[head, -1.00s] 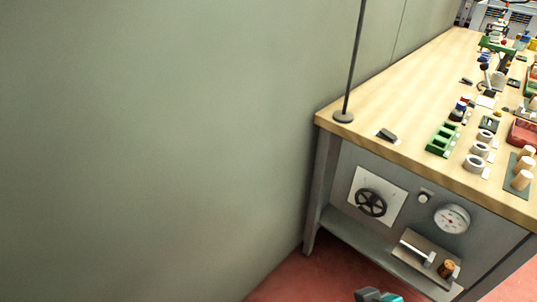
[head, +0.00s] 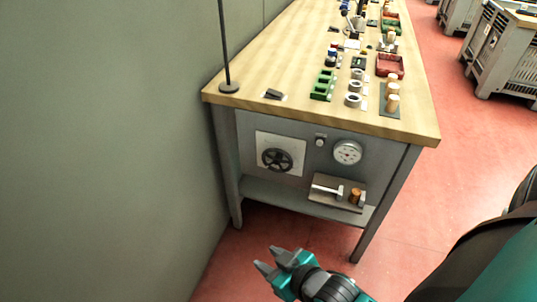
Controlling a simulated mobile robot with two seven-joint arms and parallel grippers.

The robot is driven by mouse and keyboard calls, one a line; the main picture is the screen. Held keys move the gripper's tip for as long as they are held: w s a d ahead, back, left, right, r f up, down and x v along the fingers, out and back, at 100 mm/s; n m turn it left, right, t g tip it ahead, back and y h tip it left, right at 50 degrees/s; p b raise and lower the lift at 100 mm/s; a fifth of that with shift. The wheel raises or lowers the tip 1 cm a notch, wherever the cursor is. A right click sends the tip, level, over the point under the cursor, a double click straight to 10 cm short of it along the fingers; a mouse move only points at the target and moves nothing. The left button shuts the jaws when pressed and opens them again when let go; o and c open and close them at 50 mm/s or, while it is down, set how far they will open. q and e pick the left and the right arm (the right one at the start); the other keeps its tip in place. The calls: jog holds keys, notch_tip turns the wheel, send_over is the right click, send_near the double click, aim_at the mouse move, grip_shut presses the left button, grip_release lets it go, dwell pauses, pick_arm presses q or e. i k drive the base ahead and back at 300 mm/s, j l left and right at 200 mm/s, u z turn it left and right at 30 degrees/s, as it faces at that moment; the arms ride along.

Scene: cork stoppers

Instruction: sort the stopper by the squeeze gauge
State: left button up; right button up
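A round dial gauge (head: 347,152) is set in the grey front panel of the bench. Below it a small plate (head: 326,184) carries a pale T-shaped bar (head: 326,191) and a brown cork stopper (head: 355,195), which stands at the bar's right. I cannot tell whether they touch. Several pale cylinders, perhaps stoppers (head: 392,103), stand on a dark strip on the bench top. My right gripper (head: 266,257) is below and in front of the bench, its two fingers apart with nothing between them. My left gripper is out of view.
A black handwheel (head: 277,159) and a small knob (head: 320,141) are on the panel. On the wooden bench top (head: 245,75) are a green block (head: 322,85), grey rings (head: 354,99), a red tray (head: 390,66) and a thin pole (head: 226,45).

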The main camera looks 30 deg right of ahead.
aim_at(355, 196)
jog(key=z, duration=1.8)
